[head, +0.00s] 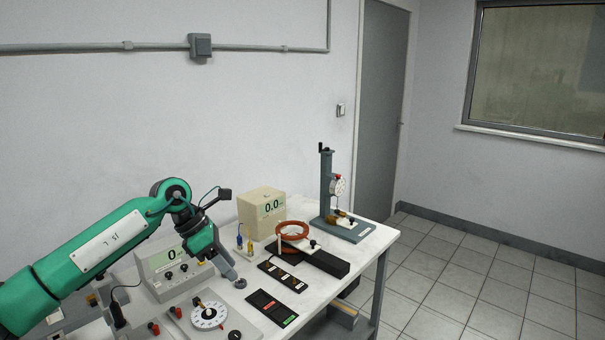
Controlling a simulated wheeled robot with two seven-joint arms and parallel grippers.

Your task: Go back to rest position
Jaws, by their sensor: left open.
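My left gripper (236,279) shows at the end of my green arm, which comes in from the left. It points down over the white table (375,262), close to the grey instrument box (165,262) and the flat panel with a round dial (209,315). It is open, and I see nothing held in it. The fingertips are small here, and I cannot tell whether they touch anything. My right gripper is out of view.
A beige box with a display (262,213), an orange-red coil (290,244) on a black base, and a grey stand with a gauge (327,188) stand towards the back. Dark flat strips (272,306) lie near the front. Tiled floor (470,285) is clear at right.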

